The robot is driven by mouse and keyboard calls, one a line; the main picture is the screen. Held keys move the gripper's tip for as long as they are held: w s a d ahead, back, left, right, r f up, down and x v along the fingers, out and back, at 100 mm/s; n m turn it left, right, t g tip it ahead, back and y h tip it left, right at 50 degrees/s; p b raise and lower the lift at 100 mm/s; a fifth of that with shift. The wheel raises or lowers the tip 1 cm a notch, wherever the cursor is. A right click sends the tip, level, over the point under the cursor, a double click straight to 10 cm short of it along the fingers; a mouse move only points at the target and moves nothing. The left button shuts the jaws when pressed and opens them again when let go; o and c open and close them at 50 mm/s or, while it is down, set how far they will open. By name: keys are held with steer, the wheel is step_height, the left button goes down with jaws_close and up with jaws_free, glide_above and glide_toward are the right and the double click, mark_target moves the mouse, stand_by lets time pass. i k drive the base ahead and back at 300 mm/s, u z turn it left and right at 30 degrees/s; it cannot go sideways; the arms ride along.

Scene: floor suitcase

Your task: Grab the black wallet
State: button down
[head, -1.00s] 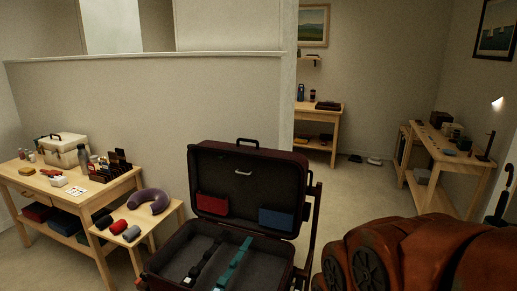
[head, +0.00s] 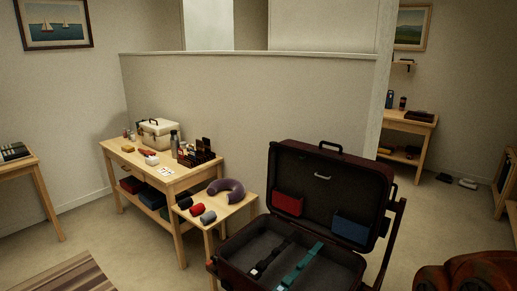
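I cannot pick out a black wallet for certain in the head view. Small dark items stand in and around a dark organizer (head: 200,158) on the wooden table (head: 150,163), too small to tell apart. A dark rolled item (head: 184,203) lies beside a red roll (head: 197,209) and a grey roll (head: 208,217) on the low side table. The open suitcase (head: 240,246) shows dark straps and a teal strap inside, with a red pouch (head: 288,204) and a blue pouch (head: 350,229) in its lid. My gripper is not in view.
A white case (head: 158,134) and a bottle (head: 174,140) stand on the table. A purple neck pillow (head: 226,189) lies on the side table (head: 237,208). A striped rug (head: 70,276) covers floor at lower left. Bare floor (head: 125,240) lies before the table.

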mark_target(207, 141)
steer(key=u, duration=0.5)
steer(key=k, duration=0.65)
steer(key=u, duration=0.9)
steer(key=k, duration=0.6)
steer(key=u, duration=0.7)
steer(key=i, duration=5.05)
steer(key=z, duration=0.55)
steer(key=i, duration=1.65)
steer(key=z, duration=1.4)
steer(key=i, duration=1)
steer(key=z, duration=1.05)
